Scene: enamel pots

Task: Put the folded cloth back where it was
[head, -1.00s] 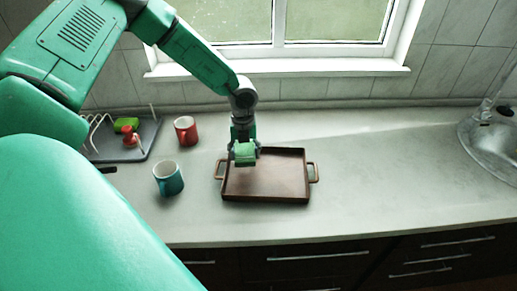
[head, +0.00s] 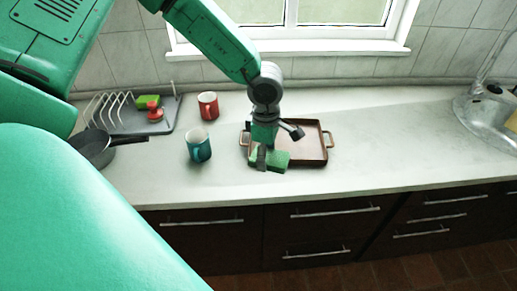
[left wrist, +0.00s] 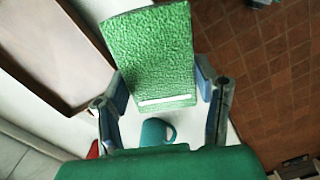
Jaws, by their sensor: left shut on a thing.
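The folded cloth (head: 279,160) is green with a textured face. It also shows large in the left wrist view (left wrist: 150,55), where a white strip crosses its near end. My left gripper (head: 268,156) is shut on it, with a finger on each side in the left wrist view (left wrist: 160,82). In the head view the cloth overlaps the front left part of the brown tray (head: 308,143). In the left wrist view it is beside the tray rim. I cannot tell its height above the counter. My right gripper is not in view.
A teal mug (head: 198,146) and a red mug (head: 208,105) stand left of the tray. A dark pan (head: 95,150) and a rack (head: 165,122) with a green block and a red item are further left. The counter right of the tray (head: 400,130) is clear up to the sink.

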